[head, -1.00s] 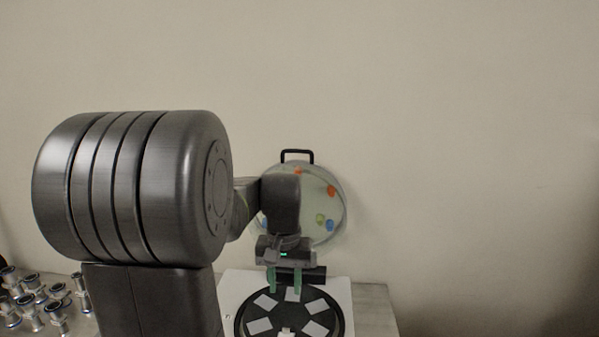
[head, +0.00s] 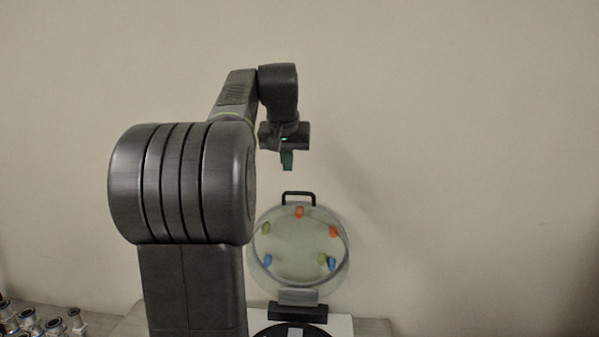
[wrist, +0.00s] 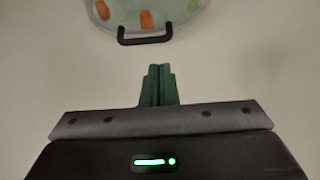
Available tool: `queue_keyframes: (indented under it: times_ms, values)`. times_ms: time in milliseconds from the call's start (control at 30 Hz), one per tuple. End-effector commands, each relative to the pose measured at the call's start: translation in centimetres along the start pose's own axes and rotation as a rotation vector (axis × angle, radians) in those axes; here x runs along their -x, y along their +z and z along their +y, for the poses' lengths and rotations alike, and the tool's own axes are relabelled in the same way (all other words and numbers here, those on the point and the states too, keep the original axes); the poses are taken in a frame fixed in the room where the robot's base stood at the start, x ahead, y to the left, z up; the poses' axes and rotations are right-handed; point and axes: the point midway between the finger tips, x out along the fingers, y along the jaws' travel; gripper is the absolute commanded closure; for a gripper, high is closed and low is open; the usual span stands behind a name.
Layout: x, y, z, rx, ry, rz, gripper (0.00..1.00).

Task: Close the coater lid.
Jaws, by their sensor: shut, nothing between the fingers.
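The coater lid (head: 297,232) stands open and upright behind the coater base. It is a round, see-through disc with several orange, green and blue pieces showing on it. Its black handle (head: 298,194) is at the top edge. The black round coater base (head: 274,330) is partly cut off at the bottom. My gripper (head: 287,162) is shut and empty, above the handle and a little to its left. In the wrist view my shut green fingers (wrist: 158,84) point toward the handle (wrist: 145,37), with a gap between them.
Several metal fittings (head: 28,322) lie at the lower left on the table. A white plate (head: 340,325) lies under the coater base. A plain wall is behind the lid. The space around my gripper is clear.

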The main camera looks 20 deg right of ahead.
Motion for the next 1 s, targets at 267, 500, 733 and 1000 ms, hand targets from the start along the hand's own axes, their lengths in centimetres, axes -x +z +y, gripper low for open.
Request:
queue_keyframes:
  times_ms: [267, 500, 733, 1000]
  values:
    - [-1.4, -0.8, -0.3, 0.002, -0.002, 0.013, 1.0]
    - [-5.8, -0.9, -0.3, 0.002, -0.002, 0.013, 1.0]
    - [-8.6, -0.9, -0.3, 0.002, -0.002, 0.016, 1.0]
    - [-9.2, -0.9, -0.3, 0.002, -0.003, 0.017, 1.0]
